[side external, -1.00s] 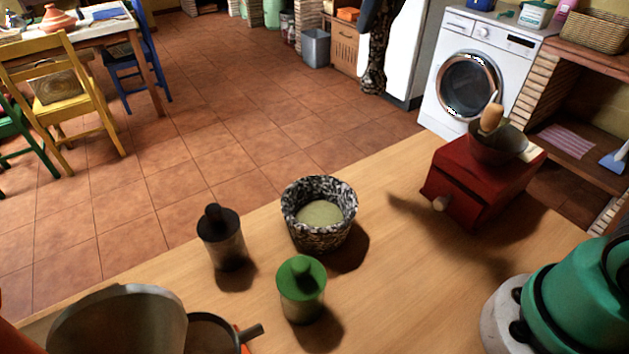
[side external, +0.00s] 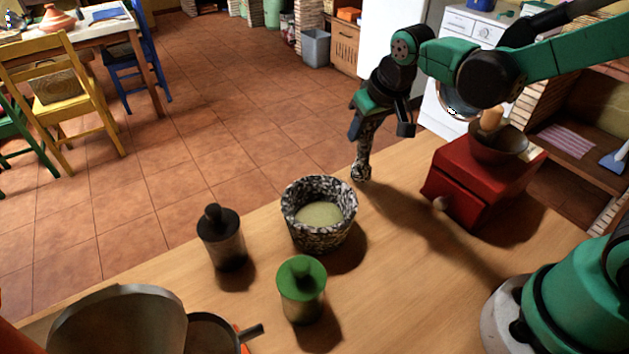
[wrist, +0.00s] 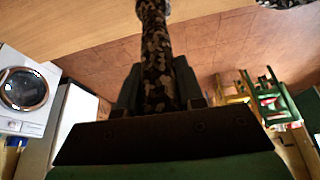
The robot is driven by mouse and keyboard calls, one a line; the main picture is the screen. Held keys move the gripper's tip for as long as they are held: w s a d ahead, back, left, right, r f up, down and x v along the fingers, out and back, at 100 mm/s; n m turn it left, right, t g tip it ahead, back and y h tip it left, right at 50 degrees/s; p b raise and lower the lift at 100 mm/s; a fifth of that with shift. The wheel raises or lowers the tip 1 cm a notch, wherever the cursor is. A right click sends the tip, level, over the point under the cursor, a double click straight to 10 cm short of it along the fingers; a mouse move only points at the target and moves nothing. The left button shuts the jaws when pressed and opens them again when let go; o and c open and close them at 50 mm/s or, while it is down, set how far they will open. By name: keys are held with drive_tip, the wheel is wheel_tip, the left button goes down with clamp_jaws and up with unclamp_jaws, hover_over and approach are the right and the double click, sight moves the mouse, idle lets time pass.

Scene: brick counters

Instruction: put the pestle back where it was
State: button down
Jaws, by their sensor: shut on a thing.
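The pestle (side external: 365,148) is a speckled dark rod with a rounded lower end. My gripper (side external: 372,112) is shut on its upper part and holds it nearly upright. Its lower end is by the counter's far edge; I cannot tell whether it touches the counter. In the wrist view the pestle (wrist: 156,60) runs up from between the jaws (wrist: 157,95). The speckled mortar (side external: 318,237), with pale green contents, stands on the counter (side external: 400,290) to the left of the pestle. Part of it shows at the wrist view's top edge (wrist: 287,3).
A dark bottle-like grinder (side external: 222,240) and a green-topped jar (side external: 302,292) stand left of and in front of the mortar. A red coffee mill (side external: 470,185) stands to the right. A pan (side external: 215,335) is at the front left. The counter between mortar and mill is clear.

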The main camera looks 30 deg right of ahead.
drive_tip(key=shift+f, duration=0.8)
drive_tip(key=shift+f, duration=0.1)
drive_tip(key=c, duration=0.5)
unclamp_jaws()
drive_tip(key=shift+c, duration=0.2)
drive_tip(key=v, duration=1.2)
drive_tip(key=s+f+n+t, duration=0.1)
drive_tip(key=s+f+t, duration=0.1)
drive_tip(key=s+f, duration=0.2)
drive_tip(key=shift+s+d+f+t, duration=0.3)
drive_tip(key=shift+s+d+f, duration=0.1)
drive_tip(key=shift+s, duration=0.2)
